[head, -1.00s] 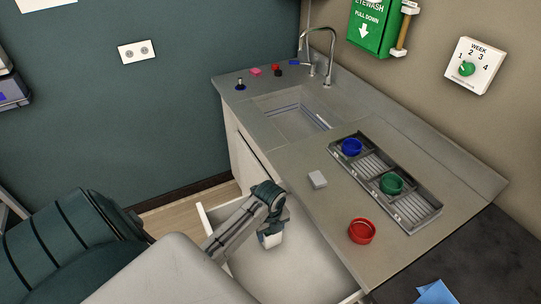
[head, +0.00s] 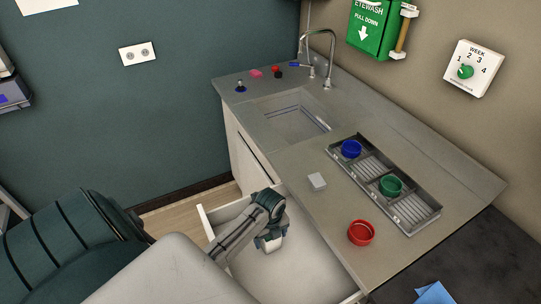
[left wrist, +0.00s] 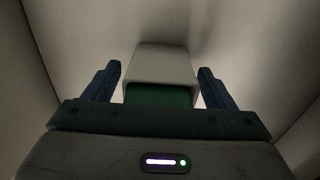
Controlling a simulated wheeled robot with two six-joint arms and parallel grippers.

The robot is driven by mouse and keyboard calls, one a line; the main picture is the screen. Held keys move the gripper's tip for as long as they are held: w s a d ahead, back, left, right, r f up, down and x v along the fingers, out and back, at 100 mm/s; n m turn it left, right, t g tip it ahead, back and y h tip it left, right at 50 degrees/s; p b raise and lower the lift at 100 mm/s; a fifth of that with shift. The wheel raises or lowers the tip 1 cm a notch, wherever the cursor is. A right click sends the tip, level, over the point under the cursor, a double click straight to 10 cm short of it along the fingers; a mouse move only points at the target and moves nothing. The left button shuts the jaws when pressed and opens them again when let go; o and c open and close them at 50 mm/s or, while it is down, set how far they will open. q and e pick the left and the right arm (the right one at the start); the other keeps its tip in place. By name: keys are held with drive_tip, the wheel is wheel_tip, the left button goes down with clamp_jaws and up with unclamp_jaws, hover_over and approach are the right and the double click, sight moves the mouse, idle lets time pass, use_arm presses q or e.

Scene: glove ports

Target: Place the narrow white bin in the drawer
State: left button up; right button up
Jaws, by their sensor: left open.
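The narrow white bin (head: 275,244) is inside the open drawer (head: 300,268), partly hidden by my left gripper (head: 269,238). In the left wrist view the white bin (left wrist: 163,64) lies between the two fingers of my left gripper (left wrist: 158,88), with a dark green area on its near side. The gripper is open, and a gap shows between each finger and the bin. Whether the bin rests fully on the drawer floor is hard to tell. My right gripper is in neither view.
A sink (head: 296,122) is behind. The drawer's right part is bare.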

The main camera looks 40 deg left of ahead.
use_arm(q)
wheel_tip(320, 180, up, 11)
drive_tip(key=b, duration=0.2)
drive_tip(key=shift+w+r+b, duration=0.1)
drive_tip(key=shift+r+b, duration=0.1)
drive_tip(key=shift+b, duration=0.2)
drive_tip(key=shift+r, duration=0.3)
drive_tip(key=shift+a, duration=0.15)
